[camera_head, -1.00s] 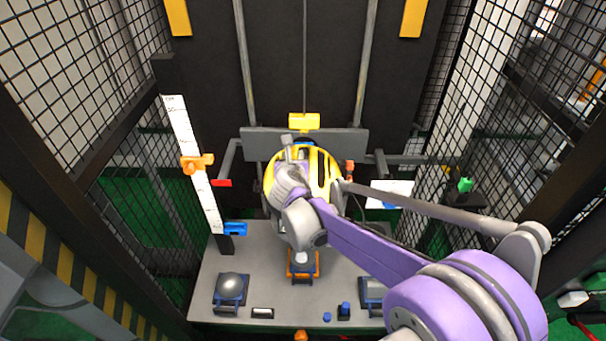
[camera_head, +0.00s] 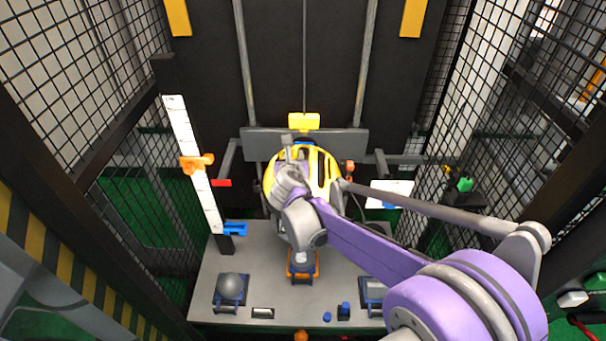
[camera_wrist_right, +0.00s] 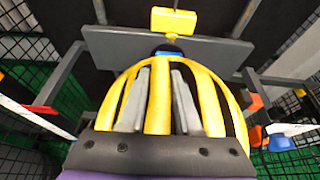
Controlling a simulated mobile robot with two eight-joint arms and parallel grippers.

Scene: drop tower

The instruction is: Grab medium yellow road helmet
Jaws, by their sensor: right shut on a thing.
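The yellow road helmet (camera_head: 325,172) with dark vents is at the middle of the drop tower, below the grey crossbar. It fills the middle of the right wrist view (camera_wrist_right: 208,88). My right gripper (camera_head: 287,145) reaches over it from the front and partly hides it. In the right wrist view the two grey fingers (camera_wrist_right: 160,98) lie against the helmet's vents, shut on the helmet. What supports the helmet from below is hidden by my arm. My left gripper is not in view.
A grey crossbar (camera_head: 262,142) with a yellow block (camera_head: 303,121) is just behind the helmet. A white ruler (camera_head: 190,150) with an orange clamp (camera_head: 196,163) stands left. The grey base plate (camera_head: 270,240) holds anvils. Mesh cage walls close both sides.

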